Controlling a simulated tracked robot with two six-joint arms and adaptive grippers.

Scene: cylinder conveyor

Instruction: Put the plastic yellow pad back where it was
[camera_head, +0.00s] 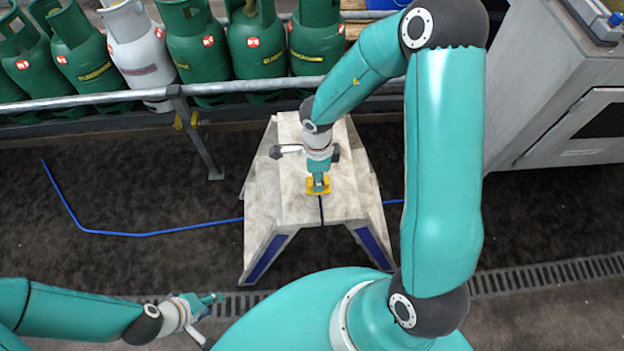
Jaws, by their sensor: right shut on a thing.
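The yellow pad (311,187) shows as a small yellow patch at the middle of a pale, worn stand (353,197) with sloping sides. My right gripper (318,187) reaches down from above and is shut on the pad. The gripper covers much of the pad. I cannot tell whether the pad touches the stand's top or is held just above it. My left gripper (212,299) is low at the left, over the floor and away from the stand. It is small in view, and its finger opening is not clear.
Green gas cylinders (197,50) and a white one (138,50) stand in a row behind a metal rail (80,99). A pale machine cabinet (555,95) is at the right. A blue hose (140,234) lies on the dark floor. A drain grate (550,274) crosses the front.

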